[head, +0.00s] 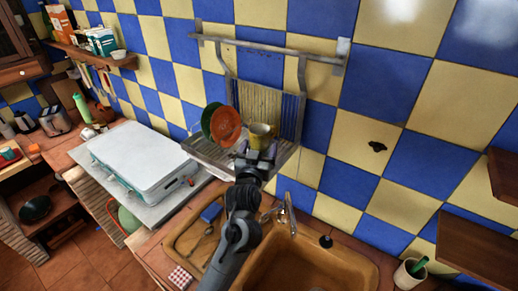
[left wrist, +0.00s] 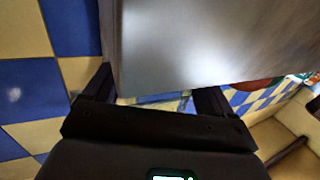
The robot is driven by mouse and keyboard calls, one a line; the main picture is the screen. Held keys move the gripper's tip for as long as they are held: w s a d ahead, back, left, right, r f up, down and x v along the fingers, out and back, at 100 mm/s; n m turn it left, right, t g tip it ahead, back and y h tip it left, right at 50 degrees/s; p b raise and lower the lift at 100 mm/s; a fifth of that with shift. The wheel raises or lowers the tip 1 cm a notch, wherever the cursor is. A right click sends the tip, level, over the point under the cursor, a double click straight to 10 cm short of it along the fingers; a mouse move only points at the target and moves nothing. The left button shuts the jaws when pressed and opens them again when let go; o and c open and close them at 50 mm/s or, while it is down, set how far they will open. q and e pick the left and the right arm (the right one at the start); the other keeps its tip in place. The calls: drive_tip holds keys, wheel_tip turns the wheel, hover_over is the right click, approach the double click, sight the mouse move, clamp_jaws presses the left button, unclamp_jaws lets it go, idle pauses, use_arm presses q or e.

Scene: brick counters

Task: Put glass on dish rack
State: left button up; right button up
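The dish rack (head: 208,155) hangs from a rail on the tiled wall. A green plate (head: 207,118) and an orange plate (head: 226,126) stand upright in its left part. My left gripper (head: 256,153) is over the right part of the rack, its fingers on either side of a yellowish cup-like glass (head: 261,136). In the left wrist view a large smooth grey surface of the glass (left wrist: 190,45) fills the space between the fingers (left wrist: 155,100). The gripper hides the glass's lower part, so I cannot tell whether it touches the rack. My right gripper is not in view.
A sink (head: 310,262) with a tap (head: 288,214) lies below the rack. A blue sponge (head: 211,212) lies on the drainboard. A pale case (head: 148,158) stands on the counter to the left. A cup with a green brush (head: 410,273) is at bottom right.

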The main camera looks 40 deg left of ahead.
use_arm(q)
drive_tip(key=shift+o, duration=0.6)
drive_tip(key=shift+r, duration=0.2)
drive_tip(key=shift+s+d, duration=0.15)
drive_tip(key=shift+s, duration=0.1)
drive_tip(key=b+v, duration=0.1)
drive_tip(key=v, duration=1)
drive_tip(key=s+d+f+m+g+h, duration=0.3)
drive_tip(key=s+d+f+h, duration=0.15)
drive_tip(key=f, duration=0.45)
drive_tip(key=s+d+f+m+g+h, duration=0.25)
drive_tip(key=s+d+f+h, duration=0.2)
drive_tip(key=f, duration=0.45)
drive_tip(key=s+d+f+m+g, duration=0.2)
drive_tip(key=s+f+g, duration=0.5)
drive_tip(key=s, duration=0.9)
wheel_tip(320, 180, down, 3)
drive_tip(key=shift+r+y, duration=0.1)
drive_tip(key=shift+y, duration=0.2)
